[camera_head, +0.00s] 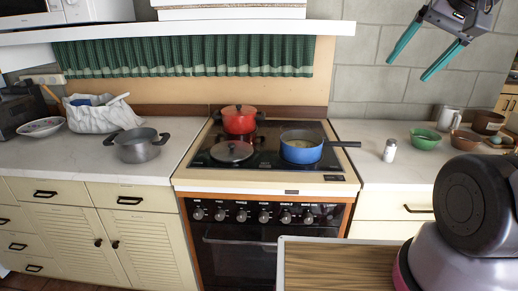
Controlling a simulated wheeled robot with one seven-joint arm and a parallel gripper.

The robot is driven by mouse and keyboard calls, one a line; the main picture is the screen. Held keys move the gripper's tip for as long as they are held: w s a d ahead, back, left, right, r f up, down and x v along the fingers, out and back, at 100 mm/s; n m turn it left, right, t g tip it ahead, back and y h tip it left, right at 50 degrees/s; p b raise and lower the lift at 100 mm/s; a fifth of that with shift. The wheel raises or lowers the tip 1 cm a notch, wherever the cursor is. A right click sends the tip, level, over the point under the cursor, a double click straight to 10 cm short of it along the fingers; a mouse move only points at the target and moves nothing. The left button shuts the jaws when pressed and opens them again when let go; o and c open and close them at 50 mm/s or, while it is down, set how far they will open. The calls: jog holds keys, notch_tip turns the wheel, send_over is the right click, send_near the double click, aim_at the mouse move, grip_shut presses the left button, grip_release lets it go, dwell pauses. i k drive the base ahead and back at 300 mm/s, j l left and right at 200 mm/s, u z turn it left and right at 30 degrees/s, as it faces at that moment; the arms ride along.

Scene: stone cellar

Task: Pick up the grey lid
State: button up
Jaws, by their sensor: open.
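The grey lid (232,151) lies flat on the black glass cooktop (262,170), at its left front, with a dark knob on top. It lies in front of a red pot with a red lid (239,119) and left of a blue pan (301,148). My gripper (424,68) is at the upper right, its two teal fingers spread apart and empty. It is up in front of the tiled wall, well away from the lid. Nothing hides the lid.
An open grey pot (140,148) stands on the left counter beside a white bag (100,115). A salt shaker (390,151), green bowl (424,138) and brown pots stand on the right counter. A shelf (200,30) with a green curtain runs above. A wooden surface (340,265) is at the front.

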aim_at(229, 151)
jog(key=i+j+z, duration=0.1)
jog(key=j+z, duration=0.15)
jog(key=j, duration=0.5)
jog(key=j+z, duration=0.3)
jog(key=j, duration=0.4)
jog(key=j+z, duration=0.25)
jog(key=j, duration=0.5)
jog(key=k+j+z, duration=0.25)
jog(key=j, duration=0.45)
jog(key=i, duration=0.05)
